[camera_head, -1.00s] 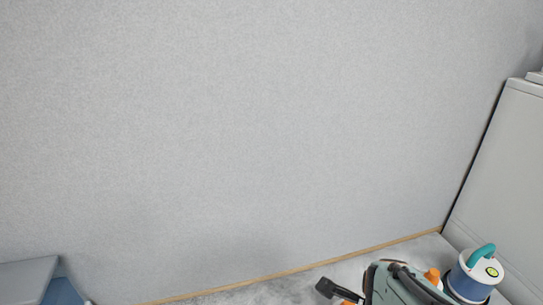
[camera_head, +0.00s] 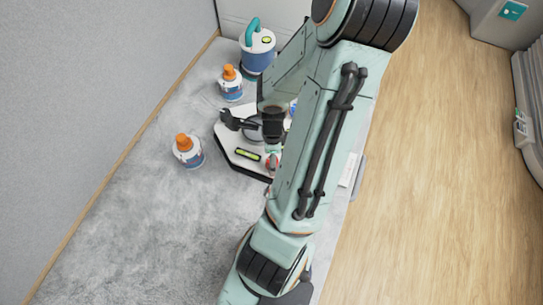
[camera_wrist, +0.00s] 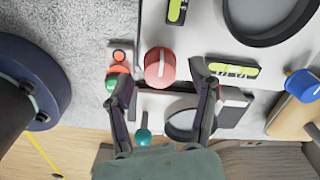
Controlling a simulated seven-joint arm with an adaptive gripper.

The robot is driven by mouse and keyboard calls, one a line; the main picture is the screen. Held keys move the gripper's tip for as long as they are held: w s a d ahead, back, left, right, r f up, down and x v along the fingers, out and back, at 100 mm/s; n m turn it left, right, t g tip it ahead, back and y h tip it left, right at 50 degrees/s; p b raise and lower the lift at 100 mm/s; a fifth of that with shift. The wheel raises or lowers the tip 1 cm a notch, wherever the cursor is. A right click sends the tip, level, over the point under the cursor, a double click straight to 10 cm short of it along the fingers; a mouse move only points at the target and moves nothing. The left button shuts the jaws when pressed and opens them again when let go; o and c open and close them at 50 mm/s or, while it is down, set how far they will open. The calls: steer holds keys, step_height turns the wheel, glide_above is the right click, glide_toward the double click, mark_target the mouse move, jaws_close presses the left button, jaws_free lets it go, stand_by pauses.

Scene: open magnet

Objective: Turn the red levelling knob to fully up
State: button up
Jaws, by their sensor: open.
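In the wrist view the red levelling knob (camera_wrist: 158,67) stands at the edge of a white plate (camera_wrist: 205,35). A pale mark shows on its top, but I cannot read its setting. My gripper (camera_wrist: 157,73) is open, with one dark finger on each side of the knob and a gap on both sides. I cannot tell the fingers' height over it. In the head view the red knob (camera_head: 273,161) shows in part beside my arm, which hides much of the plate's right side.
A blue knob (camera_wrist: 302,86) is at the right of the wrist view. Red and green buttons (camera_wrist: 118,70) lie by the left finger. Yellow-green levels (camera_wrist: 232,69) sit on the plate. Orange-capped bottles (camera_head: 188,151) and a blue-white jug (camera_head: 258,48) stand left and behind.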

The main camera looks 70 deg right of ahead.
steer(key=shift+f, duration=0.5)
jaws_close()
steer(key=shift+n, duration=0.5)
